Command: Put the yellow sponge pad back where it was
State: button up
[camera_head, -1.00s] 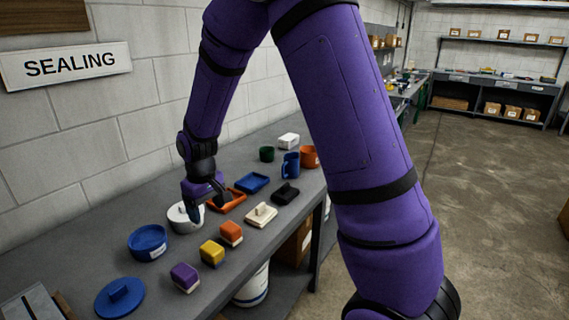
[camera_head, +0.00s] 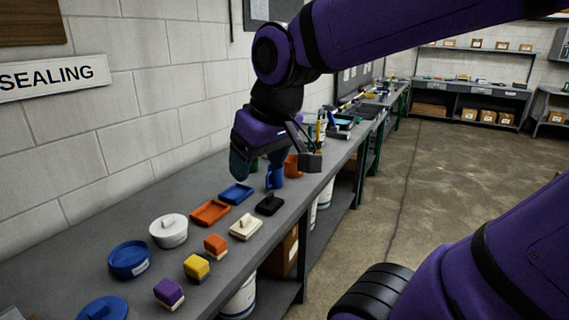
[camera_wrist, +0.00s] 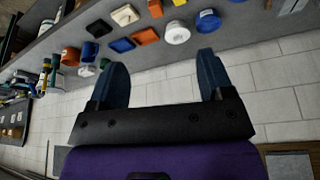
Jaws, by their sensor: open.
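The yellow sponge pad (camera_head: 196,267) is a small block with a pale lower layer, resting on the bench between a purple block (camera_head: 168,292) and an orange block (camera_head: 215,246). In the wrist view it shows at the top edge (camera_wrist: 180,2), partly cut off. My gripper (camera_head: 275,163) is open and empty, raised above the far part of the bench, well away from the pad. Its two blue fingers are spread wide in the wrist view (camera_wrist: 163,68). A white round pot (camera_head: 168,231) with a knobbed lid stands behind the pad.
A blue dish (camera_head: 129,260), a blue lid (camera_head: 103,309), an orange tray (camera_head: 210,212), a blue tray (camera_head: 236,194), a cream block with a handle (camera_head: 245,227) and a black one (camera_head: 269,204) are on the bench. A blue mug (camera_head: 275,177) is below my gripper. The wall bounds the back.

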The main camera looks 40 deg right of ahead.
jog(key=shift+m+t, duration=0.3)
jog(key=shift+t, duration=0.1)
jog(key=s, duration=0.5)
jog(key=shift+s+d+r, duration=0.3)
jog(key=shift+s+r, duration=0.05)
jog(key=shift+r, duration=0.05)
